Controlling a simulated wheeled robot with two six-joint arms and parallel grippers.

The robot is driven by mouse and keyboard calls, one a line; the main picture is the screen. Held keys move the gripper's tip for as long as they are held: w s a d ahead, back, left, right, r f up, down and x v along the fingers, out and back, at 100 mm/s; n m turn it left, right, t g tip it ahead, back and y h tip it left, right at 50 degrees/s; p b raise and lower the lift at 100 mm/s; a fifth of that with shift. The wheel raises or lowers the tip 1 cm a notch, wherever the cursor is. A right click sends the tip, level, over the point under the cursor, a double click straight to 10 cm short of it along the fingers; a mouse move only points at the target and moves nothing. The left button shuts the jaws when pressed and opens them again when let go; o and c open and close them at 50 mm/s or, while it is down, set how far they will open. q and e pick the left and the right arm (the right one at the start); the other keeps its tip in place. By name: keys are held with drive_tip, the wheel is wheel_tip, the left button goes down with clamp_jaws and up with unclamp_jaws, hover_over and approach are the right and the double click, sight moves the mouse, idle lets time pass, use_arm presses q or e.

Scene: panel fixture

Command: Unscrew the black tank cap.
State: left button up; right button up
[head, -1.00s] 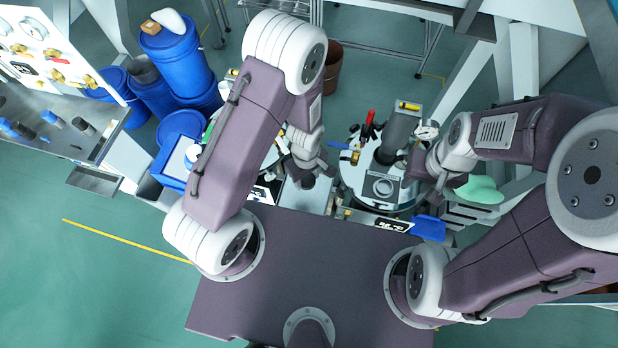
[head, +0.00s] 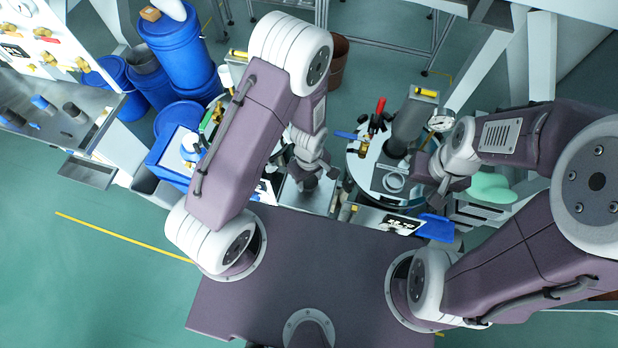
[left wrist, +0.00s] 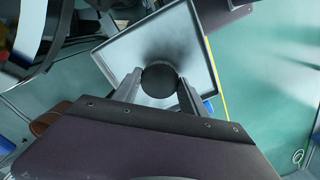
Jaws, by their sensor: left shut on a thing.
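My left gripper (head: 310,176) is shut on the round black tank cap (left wrist: 160,81). In the left wrist view the cap sits between the two fingertips, with a square grey metal tray (left wrist: 205,65) behind it. The tray (head: 296,201) also shows in the head view below the gripper. I cannot tell the height of the cap above the tray. The round tank (head: 376,172) stands to the right, with a bare ring-shaped neck (head: 394,183) on its pale lid. My right gripper (head: 448,184) is right of the tank; its fingers are too small to judge.
The tank lid carries a red-handled valve (head: 379,107), a blue-handled valve (head: 345,135) and a grey cylinder (head: 411,122). A gauge (head: 441,122) is close to my right arm. Blue drums (head: 181,50) stand at the far left. Open floor lies at the lower left.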

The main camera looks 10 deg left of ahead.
use_arm(q)
drive_tip(key=o, duration=1.5)
wheel_tip(320, 180, up, 9)
drive_tip(key=shift+r, duration=0.1)
drive_tip(key=shift+a, duration=0.1)
drive_tip(key=w+a+r+n+t, duration=0.1)
drive_tip(key=w+a+r+t, duration=0.15)
drive_tip(key=a+r, duration=0.4)
drive_tip(key=s+m, duration=0.2)
drive_tip(key=m, duration=0.1)
drive_tip(key=s+a+r+m+g, duration=0.1)
drive_tip(key=s+m, duration=0.1)
drive_tip(key=m, duration=0.2)
drive_tip(key=s+a+r+m, duration=0.1)
drive_tip(key=s+m, duration=0.1)
drive_tip(key=m, duration=0.1)
drive_tip(key=shift+r+m, duration=0.25)
drive_tip(key=shift+m, duration=0.05)
